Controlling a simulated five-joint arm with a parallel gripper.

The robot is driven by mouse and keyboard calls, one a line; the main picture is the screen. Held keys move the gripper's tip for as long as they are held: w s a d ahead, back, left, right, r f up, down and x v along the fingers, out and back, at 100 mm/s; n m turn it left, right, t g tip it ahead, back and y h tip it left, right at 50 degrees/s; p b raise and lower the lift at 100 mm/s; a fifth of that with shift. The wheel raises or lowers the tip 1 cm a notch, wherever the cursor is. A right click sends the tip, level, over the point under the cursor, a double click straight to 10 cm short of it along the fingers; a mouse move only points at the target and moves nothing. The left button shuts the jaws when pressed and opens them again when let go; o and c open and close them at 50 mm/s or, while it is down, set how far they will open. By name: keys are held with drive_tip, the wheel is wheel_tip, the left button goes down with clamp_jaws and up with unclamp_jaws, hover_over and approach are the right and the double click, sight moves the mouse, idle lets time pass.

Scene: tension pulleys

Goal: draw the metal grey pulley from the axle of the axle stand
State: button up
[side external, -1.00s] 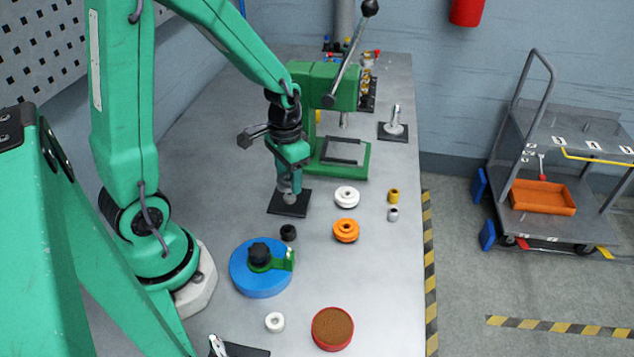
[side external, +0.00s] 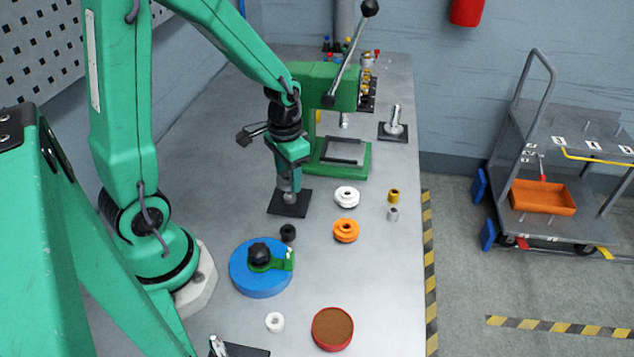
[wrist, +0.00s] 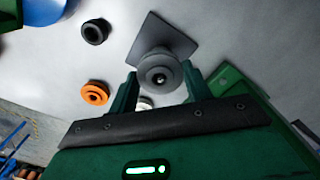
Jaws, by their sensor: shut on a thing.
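The metal grey pulley (wrist: 159,73) is between the two fingers of my gripper (wrist: 160,80) in the wrist view, and the gripper is shut on it. The axle's end shows as a small dot in the pulley's centre. The axle stand's dark square base plate (side external: 287,209) lies on the bench below my gripper (side external: 289,190); the plate also shows behind the pulley in the wrist view (wrist: 156,33). In the side view my fingers hide much of the pulley and axle. I cannot tell how high the pulley sits on the axle.
A white pulley (side external: 346,196) and an orange pulley (side external: 346,230) lie right of the stand. A black ring (side external: 288,232) and a blue round fixture (side external: 260,275) are in front. A green press (side external: 335,85) stands close behind. Another post on a plate (side external: 394,131) is at back right.

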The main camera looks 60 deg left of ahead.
drive_tip(key=shift+r, duration=0.15)
drive_tip(key=shift+r, duration=1.6)
drive_tip(key=shift+r, duration=0.55)
drive_tip(key=shift+r, duration=1.95)
